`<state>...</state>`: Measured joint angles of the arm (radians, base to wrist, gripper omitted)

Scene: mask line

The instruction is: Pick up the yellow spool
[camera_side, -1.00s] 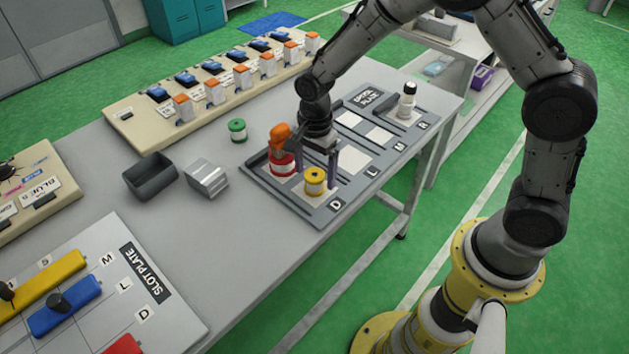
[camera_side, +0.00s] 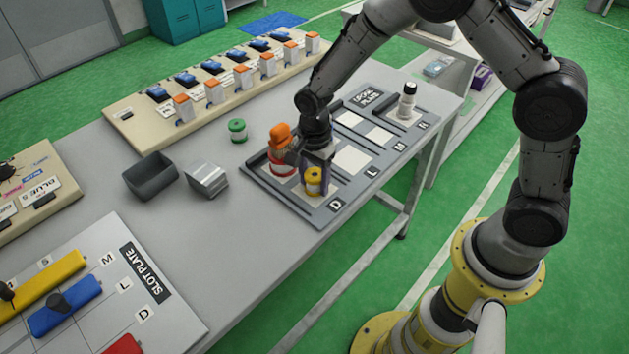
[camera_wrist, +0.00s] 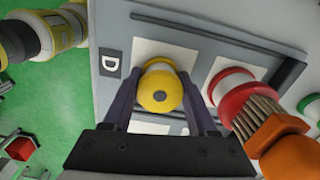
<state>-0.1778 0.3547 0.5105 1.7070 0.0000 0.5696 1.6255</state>
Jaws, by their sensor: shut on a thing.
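The yellow spool (camera_side: 315,183) stands upright on the front part of the grey plate (camera_side: 306,208), by the letter D. In the wrist view the yellow spool (camera_wrist: 160,92) sits between my two fingers, its round top facing the camera. My gripper (camera_side: 316,176) is down over it and shut on it; the fingers (camera_wrist: 162,100) touch its sides. The spool shows no clear gap above the plate, and its underside is hidden.
A red spool (camera_side: 282,164) stands close beside it, with an orange-handled brush (camera_side: 280,134) at it. A green spool (camera_side: 237,131), a dark bin (camera_side: 150,176) and a metal block (camera_side: 207,180) are to the left. A black-capped bottle (camera_side: 407,100) stands at the plate's far end.

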